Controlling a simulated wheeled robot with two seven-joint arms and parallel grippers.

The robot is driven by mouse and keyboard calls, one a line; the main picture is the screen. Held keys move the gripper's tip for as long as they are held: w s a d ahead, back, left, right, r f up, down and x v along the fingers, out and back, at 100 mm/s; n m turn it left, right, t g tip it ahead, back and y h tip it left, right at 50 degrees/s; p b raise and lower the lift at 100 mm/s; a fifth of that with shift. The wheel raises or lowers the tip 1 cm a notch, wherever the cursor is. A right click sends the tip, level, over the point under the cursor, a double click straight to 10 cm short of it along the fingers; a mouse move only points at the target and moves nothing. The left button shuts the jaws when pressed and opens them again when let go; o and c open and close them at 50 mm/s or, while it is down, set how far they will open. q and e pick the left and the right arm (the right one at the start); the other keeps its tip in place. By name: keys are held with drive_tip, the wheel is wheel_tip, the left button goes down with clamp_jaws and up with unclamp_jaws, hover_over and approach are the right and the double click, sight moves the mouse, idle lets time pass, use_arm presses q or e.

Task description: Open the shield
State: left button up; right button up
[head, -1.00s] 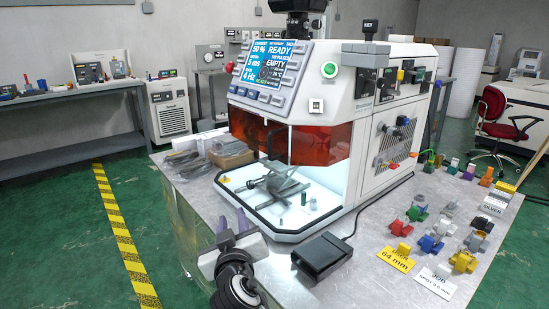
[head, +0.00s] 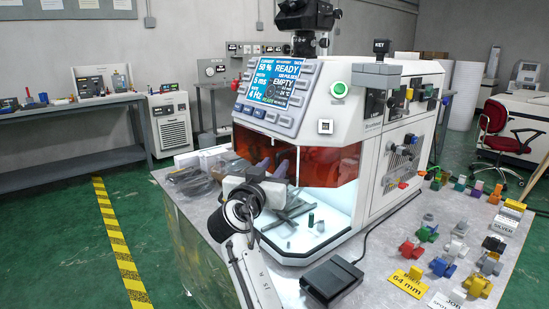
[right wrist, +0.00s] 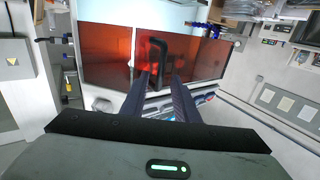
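The shield is an orange-red see-through panel (head: 335,168) across the front of the white machine (head: 368,145). Below its lower edge the lit work area is visible. My right gripper (head: 275,158) is in front of the shield's left part and covers some of it. In the right wrist view the shield (right wrist: 105,55) fills the upper middle. A black loop-shaped handle (right wrist: 163,47) stands on it. The two fingers of my right gripper (right wrist: 161,78) are apart, pointing at the handle, which shows between and just beyond their tips. I cannot tell whether they touch it. My left gripper is not in view.
The machine's screen (head: 269,83) reads READY and EMPTY. A black pedal-like box (head: 331,281) lies in front on the metal table. Several coloured small parts and a yellow "64 mm" label (head: 407,284) lie at right. Wrapped items (head: 190,182) lie left of the machine.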

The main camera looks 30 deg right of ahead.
drive_tip(key=shift+w+d, duration=0.35)
drive_tip(key=shift+d, duration=0.15)
clamp_jaws()
